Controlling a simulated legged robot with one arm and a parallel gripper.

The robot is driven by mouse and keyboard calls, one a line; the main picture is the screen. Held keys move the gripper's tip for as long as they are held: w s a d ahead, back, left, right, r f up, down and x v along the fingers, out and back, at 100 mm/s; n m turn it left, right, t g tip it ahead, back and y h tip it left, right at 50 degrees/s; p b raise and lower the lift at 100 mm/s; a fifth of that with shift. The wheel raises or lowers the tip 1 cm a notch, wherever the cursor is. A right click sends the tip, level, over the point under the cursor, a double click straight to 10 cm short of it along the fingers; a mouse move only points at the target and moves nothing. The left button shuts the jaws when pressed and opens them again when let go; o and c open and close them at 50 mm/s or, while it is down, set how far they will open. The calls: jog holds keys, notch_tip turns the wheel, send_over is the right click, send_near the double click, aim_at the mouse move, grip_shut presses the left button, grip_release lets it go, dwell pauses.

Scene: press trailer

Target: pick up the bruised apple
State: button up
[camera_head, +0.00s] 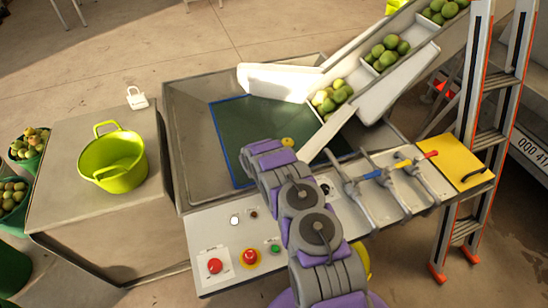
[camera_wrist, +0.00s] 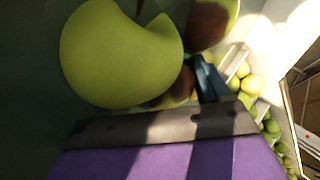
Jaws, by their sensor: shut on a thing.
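In the wrist view a large green-yellow apple (camera_wrist: 118,55) is close to the camera, its stem at the top. A bruised apple (camera_wrist: 173,96), brown and green, is partly hidden behind it, against the dark blue finger of my gripper (camera_wrist: 205,80). Another brown-patched apple (camera_wrist: 212,22) shows at the top. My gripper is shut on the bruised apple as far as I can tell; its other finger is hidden. In the head view my arm reaches over the dark green, blue-edged surface (camera_head: 228,150), with a yellowish apple (camera_head: 287,142) beside its end.
A white chute (camera_head: 392,80) holding several green apples slopes down from the upper right. An empty lime bucket (camera_head: 112,162) stands on the left table. A control panel (camera_head: 232,262) with buttons, metal levers (camera_head: 380,178) and a ladder (camera_head: 490,120) are near my arm.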

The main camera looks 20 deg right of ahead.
jog(key=c, duration=0.3)
notch_tip(320, 180, up, 10)
jog(key=p, duration=0.3)
